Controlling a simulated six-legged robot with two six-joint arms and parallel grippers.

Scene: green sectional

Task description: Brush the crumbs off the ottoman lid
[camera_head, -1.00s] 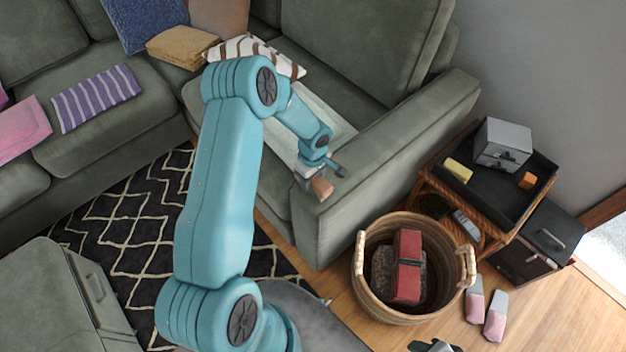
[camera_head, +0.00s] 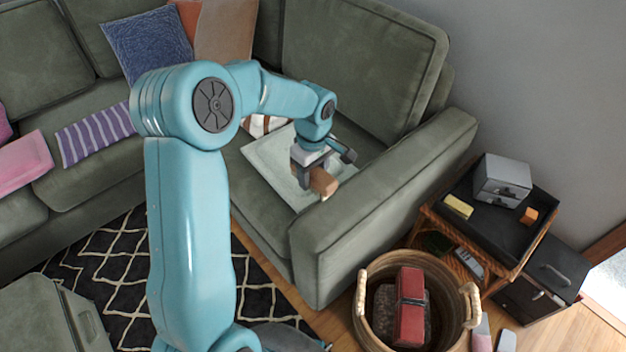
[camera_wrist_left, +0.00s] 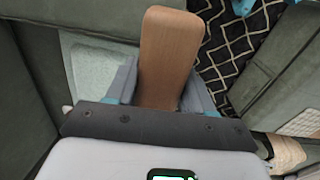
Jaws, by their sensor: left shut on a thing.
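My left gripper (camera_head: 312,176) is shut on a brown wooden piece (camera_head: 326,183), which looks like a brush handle. It holds the piece over the right-hand sofa seat, beside the armrest. In the left wrist view the gripper (camera_wrist_left: 165,88) has the flat, rounded wooden piece (camera_wrist_left: 168,48) between its fingers; no bristles show. A green ottoman (camera_head: 48,312) is at the bottom left of the head view, cut off by the frame and far from the gripper. I cannot make out crumbs on it. My right gripper is not in view.
A pale folded cloth (camera_head: 268,160) lies on the seat under my arm. The armrest (camera_head: 400,190) stands right of the gripper. A wicker basket (camera_head: 368,318) holds a red item, and a side table (camera_head: 490,232) holds a tray. A patterned rug (camera_head: 100,255) covers the floor.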

